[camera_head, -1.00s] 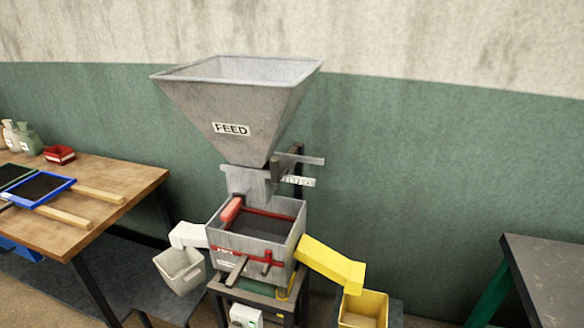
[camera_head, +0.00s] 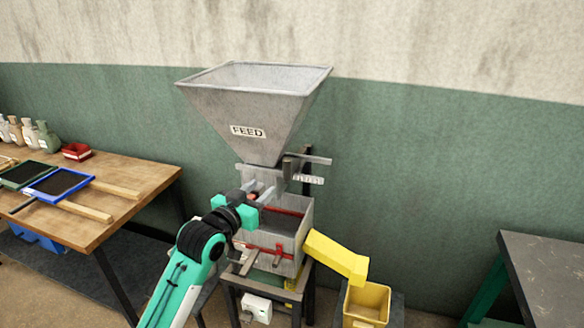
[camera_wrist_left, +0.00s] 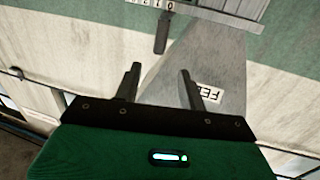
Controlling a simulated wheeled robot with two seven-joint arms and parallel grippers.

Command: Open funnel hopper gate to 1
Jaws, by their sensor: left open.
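The grey funnel hopper (camera_head: 225,105) with its FEED label stands in the middle of the head view. Below its outlet, on the right side, is the gate's dark upright handle (camera_head: 289,168) on a grey slide bar (camera_head: 318,161). A white number scale (camera_head: 309,180) sits just under the bar; its numbers are too small to read there. My left gripper (camera_head: 258,190) is open and empty, in front of the outlet, left of and lower than the handle. In the left wrist view, the dark handle (camera_wrist_left: 162,32) lies beyond the two open fingers (camera_wrist_left: 160,85), apart from them. My right gripper is not in view.
Below the hopper is a grey screen box (camera_head: 290,232) with red bars, partly hidden by my left arm. A yellow chute (camera_head: 335,257) leads to a yellow bin (camera_head: 367,303). A wooden table (camera_head: 140,180) with trays stands left, a dark table (camera_head: 550,265) right.

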